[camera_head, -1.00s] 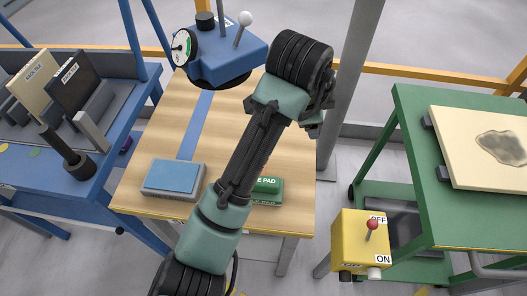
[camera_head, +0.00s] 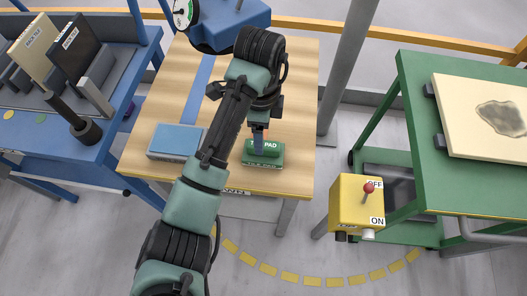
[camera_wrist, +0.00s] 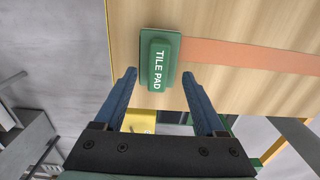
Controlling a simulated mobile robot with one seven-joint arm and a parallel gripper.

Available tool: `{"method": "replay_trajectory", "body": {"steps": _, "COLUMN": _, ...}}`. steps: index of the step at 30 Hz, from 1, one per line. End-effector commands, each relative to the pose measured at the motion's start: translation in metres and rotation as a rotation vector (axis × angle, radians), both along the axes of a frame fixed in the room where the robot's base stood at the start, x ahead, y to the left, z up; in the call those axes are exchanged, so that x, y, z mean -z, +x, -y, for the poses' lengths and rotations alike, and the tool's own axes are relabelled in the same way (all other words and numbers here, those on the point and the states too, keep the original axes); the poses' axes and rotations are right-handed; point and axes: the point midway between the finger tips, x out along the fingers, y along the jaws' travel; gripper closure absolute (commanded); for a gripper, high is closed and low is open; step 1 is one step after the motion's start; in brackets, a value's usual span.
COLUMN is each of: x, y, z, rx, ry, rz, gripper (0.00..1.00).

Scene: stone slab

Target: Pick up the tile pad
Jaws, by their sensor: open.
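The tile pad (camera_head: 274,157) is a green block with white lettering, lying on the wooden table near its front edge. In the wrist view the tile pad (camera_wrist: 160,60) reads "TILE PAD" and has a raised grip on a wider base. My gripper (camera_wrist: 159,74) is open and empty. Its two blue fingers appear on either side of the pad's near end in that view. In the head view my gripper (camera_head: 259,143) points down at the pad, and a blue finger covers part of it. I cannot tell whether the fingers touch it.
A blue-topped grey block (camera_head: 175,140) lies left of the pad on the wooden table (camera_head: 292,100). A blue machine with a dial (camera_head: 232,22) stands at the back. A yellow switch box (camera_head: 350,205) and a green cart (camera_head: 415,100) with a stone slab (camera_head: 465,130) are right.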

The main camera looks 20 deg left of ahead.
Motion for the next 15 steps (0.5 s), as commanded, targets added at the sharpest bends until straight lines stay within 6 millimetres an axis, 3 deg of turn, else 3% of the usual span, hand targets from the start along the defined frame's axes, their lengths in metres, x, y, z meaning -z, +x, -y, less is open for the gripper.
{"method": "replay_trajectory", "body": {"steps": 9, "x": 0.041, "y": -0.001, "z": 0.005, "rx": -0.002, "ry": 0.0, "rz": -0.002, "gripper": 0.28}}
{"method": "replay_trajectory", "body": {"steps": 15, "x": 0.053, "y": -0.001, "z": 0.006, "rx": -0.001, "ry": 0.001, "rz": -0.001, "gripper": 0.28}}
